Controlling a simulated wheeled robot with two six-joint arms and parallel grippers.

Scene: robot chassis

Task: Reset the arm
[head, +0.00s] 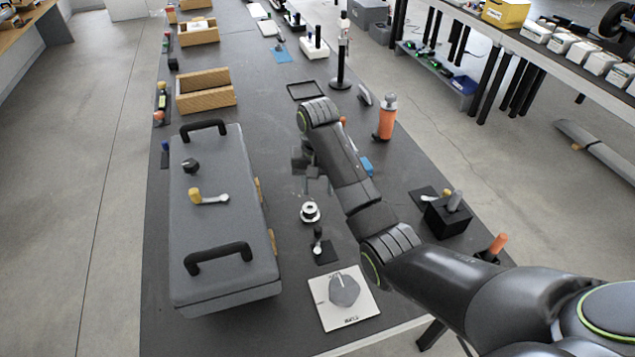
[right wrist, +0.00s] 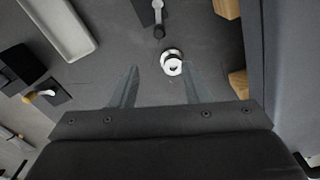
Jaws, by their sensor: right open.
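My right gripper (head: 312,168) hangs over the middle of the dark table, below my right arm, which partly hides it in the head view. In the right wrist view its two fingers (right wrist: 160,88) are spread apart with nothing between them. A white and metal ring-shaped part (head: 310,212) stands on the table near the gripper. It shows just beyond the fingertips in the right wrist view (right wrist: 171,62), apart from them. My left gripper is not in view.
A large grey case (head: 222,262) with two black handles stands left of the gripper. A white plate with a grey knob (head: 343,291) lies at the front. A black box (head: 447,217) and an orange bottle (head: 386,118) stand to the right.

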